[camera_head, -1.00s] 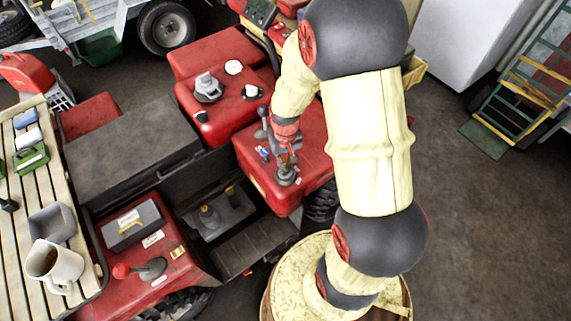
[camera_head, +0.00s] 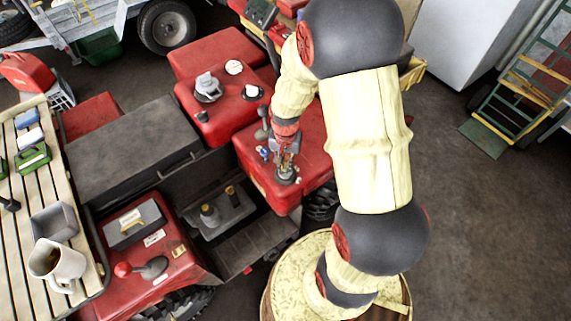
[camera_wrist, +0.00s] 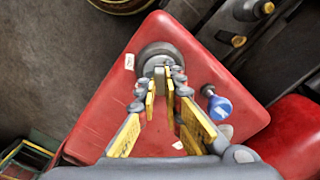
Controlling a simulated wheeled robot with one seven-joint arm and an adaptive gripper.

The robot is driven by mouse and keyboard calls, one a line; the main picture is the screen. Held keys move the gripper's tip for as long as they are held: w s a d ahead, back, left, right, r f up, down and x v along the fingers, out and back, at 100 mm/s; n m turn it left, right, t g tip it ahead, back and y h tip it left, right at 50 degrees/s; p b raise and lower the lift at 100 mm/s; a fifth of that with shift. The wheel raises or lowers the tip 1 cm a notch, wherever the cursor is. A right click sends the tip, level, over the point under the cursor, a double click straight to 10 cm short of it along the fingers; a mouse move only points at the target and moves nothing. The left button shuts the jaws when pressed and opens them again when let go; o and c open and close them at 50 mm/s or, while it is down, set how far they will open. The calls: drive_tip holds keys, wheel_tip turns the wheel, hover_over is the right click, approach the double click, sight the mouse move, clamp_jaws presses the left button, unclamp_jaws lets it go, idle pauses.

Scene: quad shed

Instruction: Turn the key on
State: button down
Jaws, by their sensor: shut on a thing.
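The key (camera_wrist: 160,71) is a small grey piece standing in a round dark grey switch (camera_wrist: 162,50) on a red panel. My gripper (camera_wrist: 160,82) points at the switch, with its yellow-padded fingers on either side of the key and shut on it. The fingertips hide part of the key. In the head view my gripper (camera_head: 287,161) reaches down to the same switch (camera_head: 286,179) near the corner of the red panel. The key itself is too small to make out there.
A blue round tag or knob (camera_wrist: 220,107) sits on the panel right beside my fingers. A dark lever (camera_head: 263,125) stands behind the gripper. A bench (camera_head: 18,215) with a mug (camera_head: 52,262) is at left. Open floor (camera_head: 470,230) lies to the right.

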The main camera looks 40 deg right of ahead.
drive_tip(key=m, duration=0.4)
drive_tip(key=shift+m+p, duration=0.35)
drive_tip(key=shift+m, duration=0.05)
drive_tip(key=c, duration=2)
unclamp_jaws()
drive_tip(key=shift+o, duration=0.2)
wheel_tip(320, 180, up, 8)
drive_tip(key=p, duration=0.6)
